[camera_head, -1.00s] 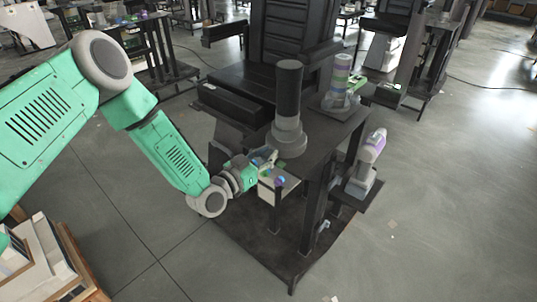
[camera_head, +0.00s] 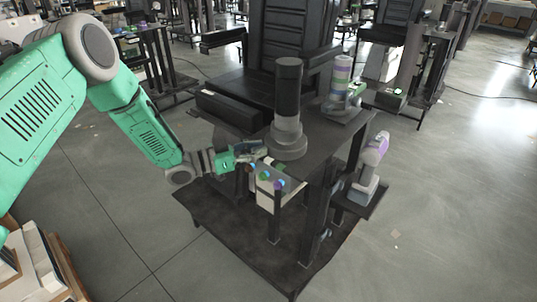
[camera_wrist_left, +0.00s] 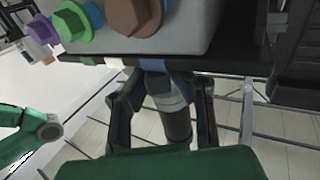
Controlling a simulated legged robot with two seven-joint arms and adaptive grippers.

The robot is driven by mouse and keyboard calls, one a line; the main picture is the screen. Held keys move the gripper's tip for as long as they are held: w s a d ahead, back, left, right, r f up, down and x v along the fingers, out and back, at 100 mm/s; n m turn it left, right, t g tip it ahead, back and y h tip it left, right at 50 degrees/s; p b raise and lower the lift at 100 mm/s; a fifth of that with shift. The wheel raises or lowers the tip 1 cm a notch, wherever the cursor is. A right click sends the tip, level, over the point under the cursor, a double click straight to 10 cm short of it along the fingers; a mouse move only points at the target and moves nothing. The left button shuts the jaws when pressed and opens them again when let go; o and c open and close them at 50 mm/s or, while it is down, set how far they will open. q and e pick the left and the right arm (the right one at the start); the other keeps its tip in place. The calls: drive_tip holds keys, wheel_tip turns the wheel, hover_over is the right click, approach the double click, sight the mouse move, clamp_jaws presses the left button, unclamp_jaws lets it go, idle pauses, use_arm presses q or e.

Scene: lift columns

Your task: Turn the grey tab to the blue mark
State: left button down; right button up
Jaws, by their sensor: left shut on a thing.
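My left gripper (camera_head: 264,148) is at the front left edge of the dark table, just above the pale box with coloured knobs. The jaws are shut on a small part, taken to be the grey tab, which the fingertips mostly hide. My right gripper is not in view.
The pale box (camera_head: 264,190) carries green, blue and purple knobs. A dark cylinder on a grey base (camera_head: 288,100) stands on the table (camera_head: 325,140) close to my gripper. A stacked coloured column (camera_head: 341,85) stands behind it. A purple-and-grey device (camera_head: 371,160) sits on a side shelf.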

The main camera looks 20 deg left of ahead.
use_arm(q)
drive_tip(key=shift+a+f+g, duration=0.1)
drive_tip(key=shift+a+g, duration=0.15)
drive_tip(key=shift+g, duration=0.05)
drive_tip(key=shift+w, duration=0.1)
drive_tip(key=c, duration=1.4)
unclamp_jaws()
drive_tip(key=shift+c, duration=0.2)
drive_tip(key=shift+a, duration=0.1)
drive_tip(key=v, duration=1.2)
drive_tip(key=shift+f, duration=0.25)
